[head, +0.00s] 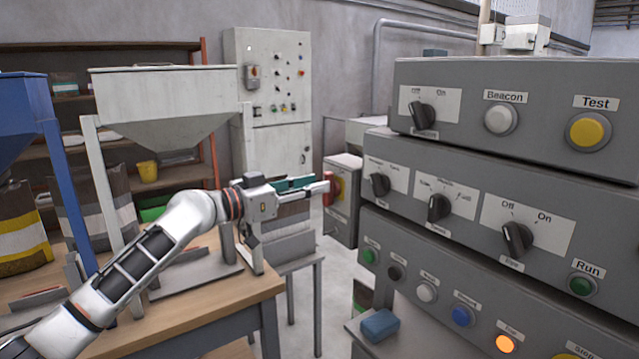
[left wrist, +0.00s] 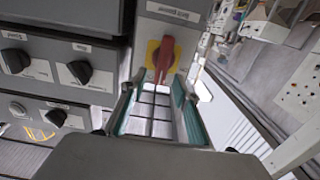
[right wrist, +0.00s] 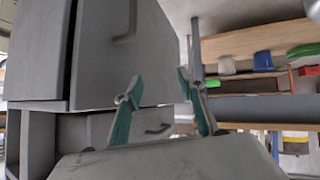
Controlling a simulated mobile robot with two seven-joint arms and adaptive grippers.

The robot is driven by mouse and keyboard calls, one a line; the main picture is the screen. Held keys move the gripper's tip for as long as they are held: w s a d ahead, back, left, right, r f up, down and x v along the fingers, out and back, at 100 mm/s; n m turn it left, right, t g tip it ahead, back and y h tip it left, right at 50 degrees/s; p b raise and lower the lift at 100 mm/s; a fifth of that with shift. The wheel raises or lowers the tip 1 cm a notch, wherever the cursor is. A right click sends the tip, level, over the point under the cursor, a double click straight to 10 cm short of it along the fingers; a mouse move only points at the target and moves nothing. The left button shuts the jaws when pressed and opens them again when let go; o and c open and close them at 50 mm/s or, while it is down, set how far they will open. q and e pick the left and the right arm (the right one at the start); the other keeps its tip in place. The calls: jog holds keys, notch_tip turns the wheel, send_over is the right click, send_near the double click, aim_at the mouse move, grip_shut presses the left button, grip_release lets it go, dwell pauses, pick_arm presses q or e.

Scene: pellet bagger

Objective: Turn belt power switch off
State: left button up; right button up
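The belt power switch is a red rotary handle (head: 329,189) on a yellow plate, on a small grey box (head: 342,215) left of the large control panels. In the left wrist view the red handle (left wrist: 166,57) points along the picture's vertical, slightly tilted, below a label that is hard to read. My left gripper (left wrist: 155,92) is open, its teal-lined fingers apart, with the handle's lower end at or just beyond the fingertips. I cannot tell if they touch. In the head view the left gripper (head: 308,184) reaches to the handle from the left. My right gripper (right wrist: 158,100) is open and empty.
Grey control panels (head: 465,205) with knobs and buttons fill the right side; an orange button (head: 506,343) is lit. A wooden workbench (head: 225,300) with a hopper (head: 165,95) stands at left. A blue sponge-like block (head: 380,325) lies below the panels. Grey cabinets (right wrist: 125,50) are near my right gripper.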

pick_arm(q)
jog(key=x, duration=0.3)
jog(key=shift+c, duration=0.5)
grip_shut()
pick_arm(e)
jog(key=shift+w+r, duration=0.15)
jog(key=shift+w, duration=0.2)
